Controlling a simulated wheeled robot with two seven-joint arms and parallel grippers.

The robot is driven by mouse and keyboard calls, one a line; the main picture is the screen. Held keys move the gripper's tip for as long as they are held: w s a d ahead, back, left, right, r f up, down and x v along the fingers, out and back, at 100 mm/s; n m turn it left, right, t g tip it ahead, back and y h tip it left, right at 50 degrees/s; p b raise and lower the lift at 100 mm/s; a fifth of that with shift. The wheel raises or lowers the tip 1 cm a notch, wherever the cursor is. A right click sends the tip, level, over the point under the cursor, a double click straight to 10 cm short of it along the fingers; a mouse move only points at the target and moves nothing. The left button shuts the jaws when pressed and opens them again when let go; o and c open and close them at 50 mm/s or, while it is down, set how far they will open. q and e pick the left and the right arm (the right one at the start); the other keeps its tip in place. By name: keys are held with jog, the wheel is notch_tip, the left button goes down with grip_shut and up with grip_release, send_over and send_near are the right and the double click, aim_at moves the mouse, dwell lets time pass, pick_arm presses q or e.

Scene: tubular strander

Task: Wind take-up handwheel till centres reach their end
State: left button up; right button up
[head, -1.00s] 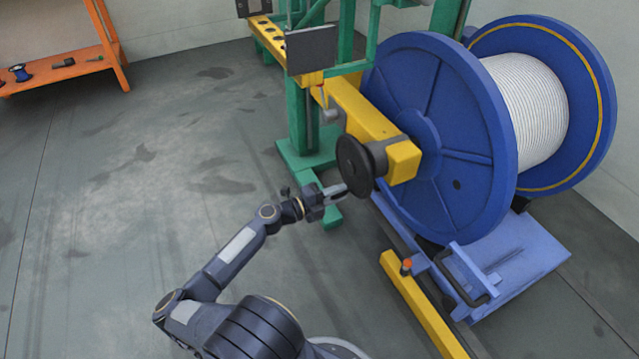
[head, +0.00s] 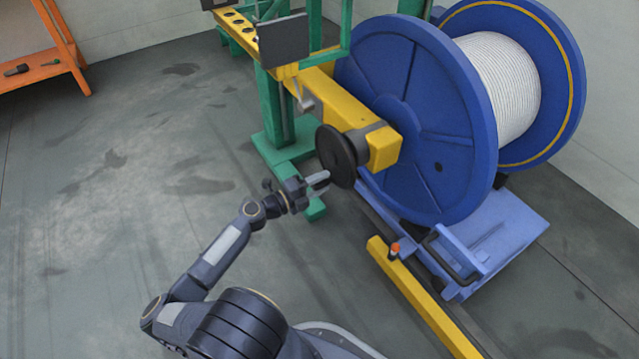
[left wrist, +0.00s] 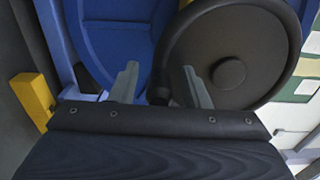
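The take-up handwheel (head: 335,157) is a dark disc on the end of a yellow beam (head: 345,108), facing my left arm. In the left wrist view the handwheel (left wrist: 232,55) fills the upper right, with a round hub. A short dark handle (left wrist: 159,88) at its rim shows between my left gripper's two grey fingers. My left gripper (head: 318,180) is at the wheel's lower left edge. In the left wrist view the fingers (left wrist: 162,85) are apart, with visible gaps beside the handle. Whether either finger touches the wheel cannot be told. The centres are not clearly seen. My right gripper is out of view.
A large blue reel (head: 415,120) with white cable (head: 495,85) stands right behind the wheel. A yellow floor rail (head: 425,300) and blue base (head: 500,240) lie below. A green frame (head: 275,120) stands behind. An orange shelf (head: 45,70) is far left. Floor at left is clear.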

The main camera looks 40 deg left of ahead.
pick_arm(q)
jog(key=shift+s, duration=0.1)
jog(key=v, duration=0.7)
jog(key=shift+s+a, duration=0.15)
jog(key=shift+s, duration=0.15)
